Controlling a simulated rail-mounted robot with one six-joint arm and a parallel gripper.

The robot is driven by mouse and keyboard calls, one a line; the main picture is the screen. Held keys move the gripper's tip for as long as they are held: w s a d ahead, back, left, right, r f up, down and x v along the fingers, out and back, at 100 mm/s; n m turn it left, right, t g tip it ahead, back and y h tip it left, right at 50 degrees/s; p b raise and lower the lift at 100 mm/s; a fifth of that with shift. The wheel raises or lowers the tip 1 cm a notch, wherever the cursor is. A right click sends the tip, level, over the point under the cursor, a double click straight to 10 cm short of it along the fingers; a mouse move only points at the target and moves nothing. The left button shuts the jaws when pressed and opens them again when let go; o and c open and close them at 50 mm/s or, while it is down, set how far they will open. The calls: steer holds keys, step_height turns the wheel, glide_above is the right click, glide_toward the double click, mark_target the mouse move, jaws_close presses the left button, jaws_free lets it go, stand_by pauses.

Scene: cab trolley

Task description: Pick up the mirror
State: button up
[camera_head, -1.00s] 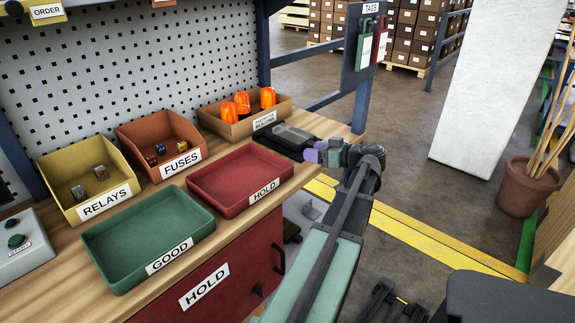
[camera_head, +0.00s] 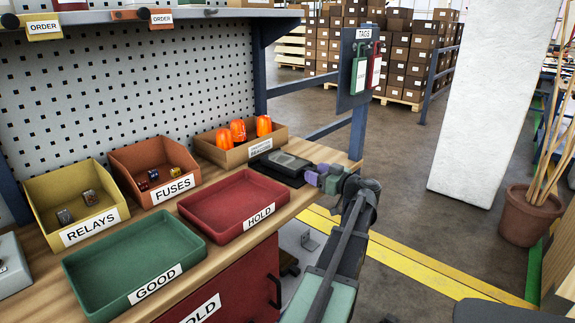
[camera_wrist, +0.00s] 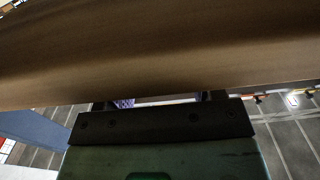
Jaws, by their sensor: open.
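No object is clearly recognisable as a mirror. A flat dark object with a glossy grey panel (camera_head: 286,161) lies at the right end of the wooden bench and could be it, but I cannot tell. My gripper (camera_head: 313,179), with purple fingers, is open at bench height beside the right end of this object. I cannot tell whether they touch. In the wrist view my gripper's fingers (camera_wrist: 165,101) show only in part, behind a dark mount, and a brown surface fills the upper part very close. No mirror shows between the fingers.
A red HOLD tray (camera_head: 207,226) and green GOOD tray (camera_head: 100,297) stand on the bench. A brown bin (camera_head: 207,153) with orange beacons is behind the dark object. A blue post (camera_head: 359,130) with a tag board (camera_head: 347,83) rises at the bench's right end. Floor lies right.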

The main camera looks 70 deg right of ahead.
mark_target(290, 165)
steer(key=x, duration=0.2)
steer(key=shift+w+d, duration=0.1)
steer(key=shift+w, duration=0.15)
jaws_close()
